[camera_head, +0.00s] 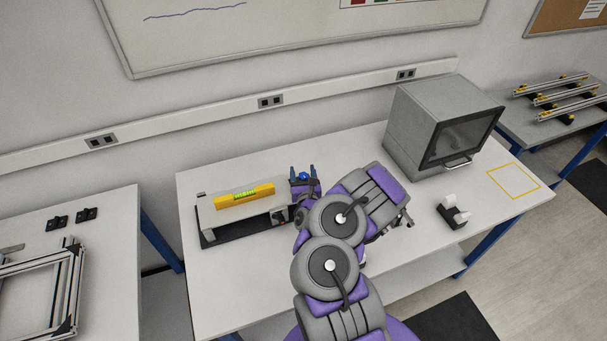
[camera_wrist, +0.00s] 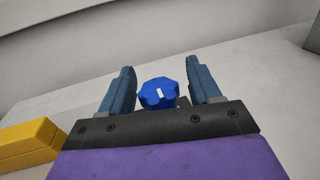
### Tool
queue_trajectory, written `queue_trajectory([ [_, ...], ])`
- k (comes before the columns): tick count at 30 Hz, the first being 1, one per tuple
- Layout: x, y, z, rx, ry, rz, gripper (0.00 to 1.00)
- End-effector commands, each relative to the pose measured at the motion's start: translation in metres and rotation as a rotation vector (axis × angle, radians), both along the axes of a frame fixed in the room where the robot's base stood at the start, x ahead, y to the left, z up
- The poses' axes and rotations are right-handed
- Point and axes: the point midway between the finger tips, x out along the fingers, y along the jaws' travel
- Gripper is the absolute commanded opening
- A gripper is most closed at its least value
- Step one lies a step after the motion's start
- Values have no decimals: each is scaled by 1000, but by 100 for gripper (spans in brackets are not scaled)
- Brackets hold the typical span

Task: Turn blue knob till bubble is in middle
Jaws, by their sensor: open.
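The blue knob (camera_head: 304,176) is at the right end of the levelling stand. In the wrist view the blue knob (camera_wrist: 158,93) sits between my two fingers, with a white mark on its top and a gap on each side. My gripper (camera_head: 303,171) is open around it; its fingers also show in the wrist view (camera_wrist: 160,84). A yellow spirit level (camera_head: 222,202) lies on the grey plate of the stand (camera_head: 262,209), with a green vial (camera_head: 244,194). The bubble is too small to make out. The level's yellow end (camera_wrist: 28,145) shows at lower left in the wrist view.
A grey box-shaped machine (camera_head: 412,115) with a dark window stands at the table's back right. A small tape dispenser (camera_head: 453,212) is right of my arm. A yellow outlined square (camera_head: 489,173) marks the right end of the white table (camera_head: 350,136). A wall is behind.

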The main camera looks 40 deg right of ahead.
Motion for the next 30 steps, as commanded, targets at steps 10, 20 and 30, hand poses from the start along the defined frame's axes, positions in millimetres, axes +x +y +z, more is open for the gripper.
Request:
queue_trajectory([
  [10, -18, 8, 3, 1, 2, -1, 63],
  [20, -54, 28, 3, 5, 4, 1, 63],
  [30, -93, 48, 1, 3, 5, 0, 63],
])
